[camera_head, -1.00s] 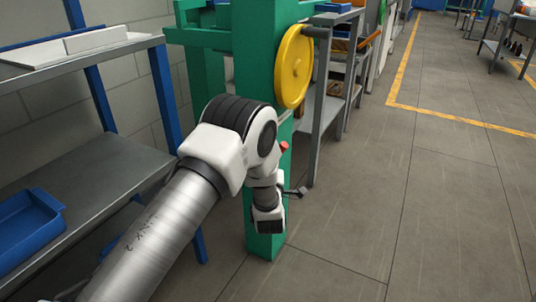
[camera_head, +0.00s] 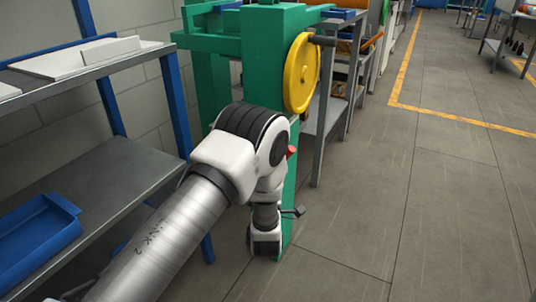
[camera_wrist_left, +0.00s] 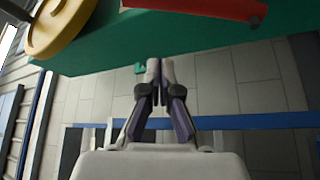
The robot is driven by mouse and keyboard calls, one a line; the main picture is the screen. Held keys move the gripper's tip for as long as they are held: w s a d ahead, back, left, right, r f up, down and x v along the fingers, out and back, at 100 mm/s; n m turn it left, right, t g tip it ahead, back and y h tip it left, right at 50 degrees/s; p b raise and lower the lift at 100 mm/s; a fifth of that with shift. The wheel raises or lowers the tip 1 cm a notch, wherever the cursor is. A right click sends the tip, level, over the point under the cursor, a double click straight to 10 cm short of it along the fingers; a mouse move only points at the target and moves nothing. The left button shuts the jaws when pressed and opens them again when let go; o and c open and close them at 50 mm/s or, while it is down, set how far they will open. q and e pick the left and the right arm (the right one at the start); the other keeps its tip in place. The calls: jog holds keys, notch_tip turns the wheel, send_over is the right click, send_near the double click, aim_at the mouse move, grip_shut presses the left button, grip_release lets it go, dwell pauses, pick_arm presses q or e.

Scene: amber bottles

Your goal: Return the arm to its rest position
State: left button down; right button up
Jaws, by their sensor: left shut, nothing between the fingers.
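My left arm (camera_head: 180,235) comes in from the lower left of the head view, its elbow raised in front of the green machine. Its wrist hangs down beside the machine's post, and the gripper itself is hidden in this view. In the left wrist view my left gripper (camera_wrist_left: 160,68) is shut, its two fingers together with nothing between them. The tips point toward the green machine's edge. My right gripper is in neither view.
The green machine (camera_head: 262,35) with a yellow wheel (camera_head: 301,73) stands close behind the arm. A metal shelf (camera_head: 110,180) with a blue tray (camera_head: 40,240) is at left. Open grey floor (camera_head: 440,200) with a yellow line (camera_head: 400,75) lies to the right.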

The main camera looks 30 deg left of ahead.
pick_arm(q)
jog(key=v, duration=0.3)
jog(key=shift+s+a, duration=0.1)
jog(key=shift+a, duration=0.15)
